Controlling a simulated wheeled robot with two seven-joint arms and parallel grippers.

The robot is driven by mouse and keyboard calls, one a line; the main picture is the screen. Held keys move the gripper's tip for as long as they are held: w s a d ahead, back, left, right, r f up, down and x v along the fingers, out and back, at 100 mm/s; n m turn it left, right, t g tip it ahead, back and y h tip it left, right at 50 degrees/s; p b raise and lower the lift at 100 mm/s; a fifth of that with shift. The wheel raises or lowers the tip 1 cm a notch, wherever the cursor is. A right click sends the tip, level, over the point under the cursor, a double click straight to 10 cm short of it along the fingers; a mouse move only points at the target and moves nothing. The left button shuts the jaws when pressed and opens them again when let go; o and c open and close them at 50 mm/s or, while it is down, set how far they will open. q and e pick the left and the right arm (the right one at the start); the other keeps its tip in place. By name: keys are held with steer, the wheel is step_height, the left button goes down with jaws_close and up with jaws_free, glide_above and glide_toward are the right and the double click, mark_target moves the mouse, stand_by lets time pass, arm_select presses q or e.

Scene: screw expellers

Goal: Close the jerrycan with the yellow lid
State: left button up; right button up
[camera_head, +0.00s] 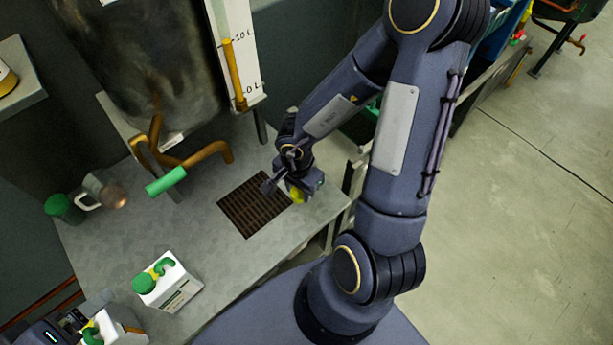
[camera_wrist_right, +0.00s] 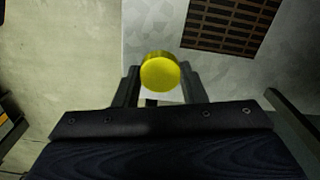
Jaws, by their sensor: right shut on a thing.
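A white jerrycan (camera_head: 178,292) with green parts on top stands at the table's front. A second white jerrycan (camera_head: 120,329), with green and a little yellow on top, is partly cut off at the lower left. A dark part of my left arm's end (camera_head: 72,320) shows next to it; its fingers are not clear.
A brown slotted grate (camera_head: 250,205) is set in the grey metal table (camera_head: 215,270). A brown pipe with a green handle (camera_head: 166,181) hangs below a large metal tank (camera_head: 150,60). A mug (camera_head: 95,192) and a green container (camera_head: 62,206) stand at the left. The table's middle is clear.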

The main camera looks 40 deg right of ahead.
steer(key=s+a, duration=0.1)
steer(key=s+a+r, duration=0.1)
steer(key=a, duration=0.1)
steer(key=s+a+r, duration=0.1)
steer(key=shift+a+r, duration=0.2)
steer(key=shift+a, duration=0.05)
stand_by(0.5)
